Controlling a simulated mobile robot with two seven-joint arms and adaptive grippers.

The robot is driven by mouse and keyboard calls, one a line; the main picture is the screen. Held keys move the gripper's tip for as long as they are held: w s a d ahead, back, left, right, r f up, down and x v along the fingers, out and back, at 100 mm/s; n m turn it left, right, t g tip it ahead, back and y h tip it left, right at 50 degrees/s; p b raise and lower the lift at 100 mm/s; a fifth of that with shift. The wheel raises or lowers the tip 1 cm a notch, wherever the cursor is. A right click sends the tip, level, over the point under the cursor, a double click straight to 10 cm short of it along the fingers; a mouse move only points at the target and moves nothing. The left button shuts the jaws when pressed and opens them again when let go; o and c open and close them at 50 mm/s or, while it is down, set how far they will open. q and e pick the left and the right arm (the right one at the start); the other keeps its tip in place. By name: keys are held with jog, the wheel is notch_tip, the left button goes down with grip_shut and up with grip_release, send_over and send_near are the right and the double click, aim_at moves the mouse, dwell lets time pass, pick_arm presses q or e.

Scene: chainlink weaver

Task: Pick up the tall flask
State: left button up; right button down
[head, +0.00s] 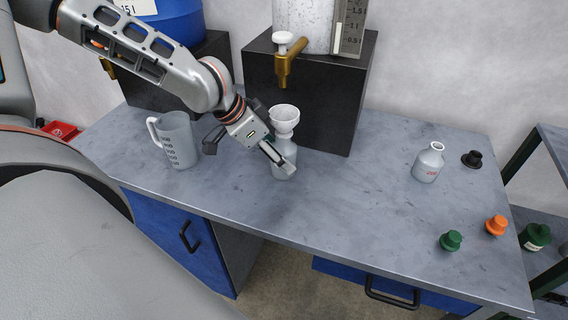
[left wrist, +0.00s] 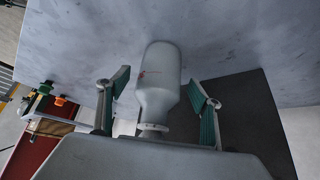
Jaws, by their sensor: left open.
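The tall flask (head: 283,150) is a pale grey bottle standing upright on the bench, with a white funnel (head: 285,118) in its mouth. My left gripper (head: 275,148) is open beside it, with one finger crossing in front of the flask and hiding part of it. In the left wrist view, the flask (left wrist: 160,85) with a small red marking lies between the two spread green-padded fingers, with a visible gap at the sides. My right gripper is out of view.
A measuring jug (head: 178,142) stands to the left. A shorter white flask (head: 428,163), a black stopper (head: 471,159), an orange stopper (head: 496,225) and a green stopper (head: 451,240) are at the right. A brass tap (head: 289,65) and black block (head: 335,110) stand behind. The bench's middle is clear.

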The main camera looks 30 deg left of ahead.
aim_at(280, 142)
pick_arm(q)
jog(key=shift+w+d+f, duration=0.15)
jog(key=shift+w+f, duration=0.05)
jog(key=shift+f, duration=0.3)
jog(key=shift+w, duration=0.1)
jog(key=shift+r, duration=0.1)
jog(key=c, duration=1.6)
jog(key=shift+c, duration=0.2)
jog(key=shift+r, duration=0.1)
jog(key=shift+r+p, duration=0.65)
jog(key=shift+r, duration=1.2)
jog(key=s+a+p, duration=0.1)
jog(key=s+a, duration=0.1)
jog(key=s, duration=0.2)
jog(key=s+a+p, duration=0.1)
jog(key=s+a, duration=0.2)
jog(key=s, duration=0.2)
jog(key=s+a+p, duration=0.1)
jog(key=s+a, duration=0.2)
jog(key=s, duration=0.2)
jog(key=shift+a+f+p, duration=0.15)
jog(key=shift+a+p, duration=0.1)
jog(key=shift+p, duration=0.05)
jog(key=shift+s+a, duration=0.4)
jog(key=shift+s, duration=0.3)
